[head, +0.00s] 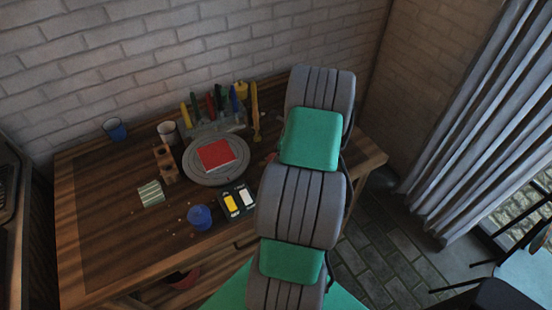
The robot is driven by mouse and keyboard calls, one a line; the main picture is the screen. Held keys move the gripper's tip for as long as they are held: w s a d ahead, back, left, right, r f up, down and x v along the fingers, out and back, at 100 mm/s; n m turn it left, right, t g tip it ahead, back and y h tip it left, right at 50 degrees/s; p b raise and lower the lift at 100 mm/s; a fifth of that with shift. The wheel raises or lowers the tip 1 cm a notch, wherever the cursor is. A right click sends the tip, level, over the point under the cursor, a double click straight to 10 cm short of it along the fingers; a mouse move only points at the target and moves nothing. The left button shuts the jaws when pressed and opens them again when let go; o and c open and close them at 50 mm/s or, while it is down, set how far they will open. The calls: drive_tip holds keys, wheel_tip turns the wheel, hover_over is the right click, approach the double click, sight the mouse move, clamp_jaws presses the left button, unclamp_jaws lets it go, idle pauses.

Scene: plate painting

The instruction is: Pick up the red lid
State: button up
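A flat red square piece (216,155) with a pale edge lies on a round grey turntable (205,178) on the wooden table. I cannot tell whether it is the red lid. A small bit of red also shows at the left edge of my arm, mostly hidden. A dark red rounded thing (184,279) is partly visible below the table's front edge. My grey and green arm rises through the middle of the picture and covers the table's right part. My gripper is not in view.
Several coloured tools stand in a rack (215,128) behind the turntable. Two blue cups (200,218) (115,129), a pale cup (168,132), a wooden block with holes (164,163), a folded cloth (151,193) and a paint tray (237,201) surround it.

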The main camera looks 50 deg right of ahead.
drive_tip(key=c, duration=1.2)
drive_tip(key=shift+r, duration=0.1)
